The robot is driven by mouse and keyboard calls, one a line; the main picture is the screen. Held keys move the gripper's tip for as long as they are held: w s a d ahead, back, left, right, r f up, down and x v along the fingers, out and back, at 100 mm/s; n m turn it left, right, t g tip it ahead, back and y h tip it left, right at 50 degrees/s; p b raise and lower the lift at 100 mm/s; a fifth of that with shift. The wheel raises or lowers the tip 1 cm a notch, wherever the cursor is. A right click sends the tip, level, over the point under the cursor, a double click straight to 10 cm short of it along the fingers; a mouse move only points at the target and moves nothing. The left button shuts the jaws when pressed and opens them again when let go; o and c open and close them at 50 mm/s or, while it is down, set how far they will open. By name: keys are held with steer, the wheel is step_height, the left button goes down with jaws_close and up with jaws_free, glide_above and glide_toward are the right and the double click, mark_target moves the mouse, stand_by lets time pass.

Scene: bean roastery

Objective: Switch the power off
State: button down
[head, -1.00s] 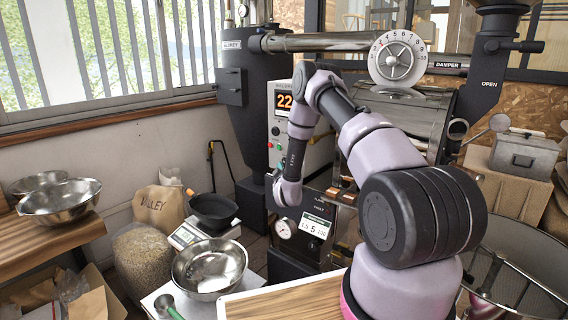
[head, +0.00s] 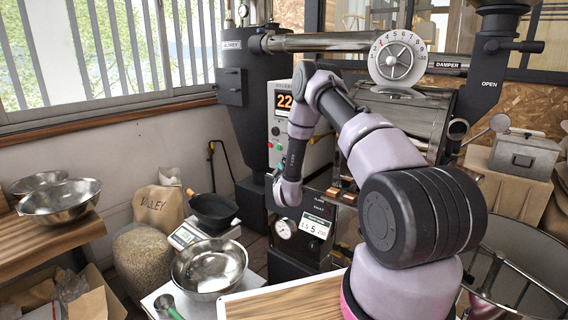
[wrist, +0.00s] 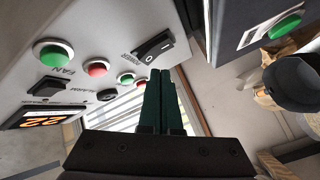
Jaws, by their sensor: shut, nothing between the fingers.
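The roaster's white control panel (head: 283,112) has a lit orange display and stands behind my arm in the head view. In the wrist view the panel fills the upper left, turned over. A black rocker switch (wrist: 153,47) with line and circle marks sits at its edge, beside small lettering that looks like POWER. Which side of the rocker is pressed I cannot tell. My gripper (wrist: 160,75) is shut and empty, its dark green fingers together. The fingertips appear just below the switch in the picture; contact is not visible. In the head view my fingers cannot be made out.
A dark box with a green button (wrist: 285,26) is at right. A steel bowl (head: 210,268) stands below the arm.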

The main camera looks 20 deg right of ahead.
stand_by(0.4)
steer(key=shift+w+d, duration=0.3)
steer(key=shift+w+d+r, duration=0.1)
steer(key=shift+w+d, duration=0.05)
steer(key=shift+d, duration=0.1)
stand_by(0.6)
steer(key=shift+a, duration=0.1)
steer(key=shift+s+a, duration=0.45)
steer(key=shift+a, duration=0.1)
steer(key=shift+s+a+f, duration=0.2)
steer(key=shift+s+a, duration=0.55)
steer(key=shift+a, duration=0.25)
steer(key=shift+s+a+f, duration=0.2)
steer(key=shift+s+a, duration=0.5)
steer(key=shift+a, duration=0.25)
